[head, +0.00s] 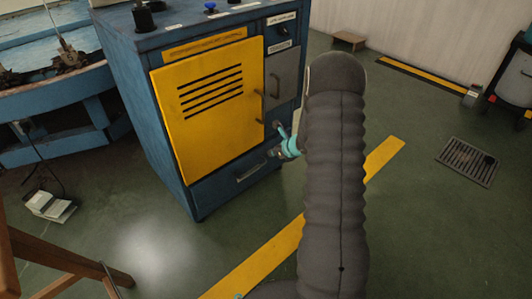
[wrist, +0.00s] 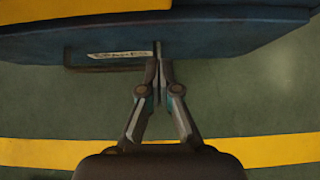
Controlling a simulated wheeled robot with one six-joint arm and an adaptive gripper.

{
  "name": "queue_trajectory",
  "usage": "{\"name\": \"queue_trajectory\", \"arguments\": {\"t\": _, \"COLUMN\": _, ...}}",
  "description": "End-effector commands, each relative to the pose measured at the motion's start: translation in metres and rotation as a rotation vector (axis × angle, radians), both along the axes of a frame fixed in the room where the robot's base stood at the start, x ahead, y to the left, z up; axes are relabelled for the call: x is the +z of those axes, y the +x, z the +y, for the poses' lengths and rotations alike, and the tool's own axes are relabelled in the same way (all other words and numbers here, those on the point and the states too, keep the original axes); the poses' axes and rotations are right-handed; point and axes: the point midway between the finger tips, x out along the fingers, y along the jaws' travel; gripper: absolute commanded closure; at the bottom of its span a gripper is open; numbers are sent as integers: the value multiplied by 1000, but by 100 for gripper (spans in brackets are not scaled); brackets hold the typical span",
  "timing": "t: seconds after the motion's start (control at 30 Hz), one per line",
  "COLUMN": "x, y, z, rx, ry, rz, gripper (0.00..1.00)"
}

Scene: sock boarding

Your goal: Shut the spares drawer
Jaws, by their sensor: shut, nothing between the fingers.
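The spares drawer (head: 222,187) is the blue bottom drawer of the blue cabinet, below the yellow door, with a bar handle. In the wrist view the drawer (wrist: 212,45) spans the upper part, with a "SPARES" label and a dark handle (wrist: 68,58) left of centre. It looks near flush with the cabinet; I cannot tell of any small gap. My gripper (wrist: 159,56) is shut and empty, its fingertips at the drawer front just right of the label. I cannot tell whether they touch. In the head view my gripper (head: 275,153) is at the drawer's right end, partly hidden.
The yellow door (head: 208,105) and a grey door (head: 283,75) above the drawer look shut. A yellow floor stripe (head: 255,262) crosses the green floor in front. A wooden frame (head: 62,262) stands at lower left. A floor grate (head: 467,161) lies at right.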

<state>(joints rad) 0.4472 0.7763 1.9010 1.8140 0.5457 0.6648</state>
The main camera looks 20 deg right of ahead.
Motion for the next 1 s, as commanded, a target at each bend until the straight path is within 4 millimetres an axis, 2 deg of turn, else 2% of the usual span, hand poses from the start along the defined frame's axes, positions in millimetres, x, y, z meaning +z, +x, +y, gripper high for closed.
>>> {"name": "queue_trajectory", "arguments": {"t": 0.03, "x": 13, "y": -7, "z": -5, "rx": -4, "ry": -2, "rz": -4, "gripper": 100}}
{"name": "queue_trajectory", "arguments": {"t": 0.1, "x": 24, "y": -18, "z": -7, "rx": -1, "ry": -2, "rz": -2, "gripper": 100}}
{"name": "queue_trajectory", "arguments": {"t": 0.4, "x": 60, "y": -51, "z": -12, "rx": 9, "ry": -1, "rz": 0, "gripper": 100}}
{"name": "queue_trajectory", "arguments": {"t": 0.6, "x": 69, "y": -62, "z": -17, "rx": 9, "ry": -1, "rz": 1, "gripper": 100}}
{"name": "queue_trajectory", "arguments": {"t": 0.87, "x": 70, "y": -63, "z": -18, "rx": 26, "ry": -16, "rz": -5, "gripper": 100}}
{"name": "queue_trajectory", "arguments": {"t": 1.0, "x": 67, "y": -72, "z": -5, "rx": 188, "ry": -88, "rz": -24, "gripper": 100}}
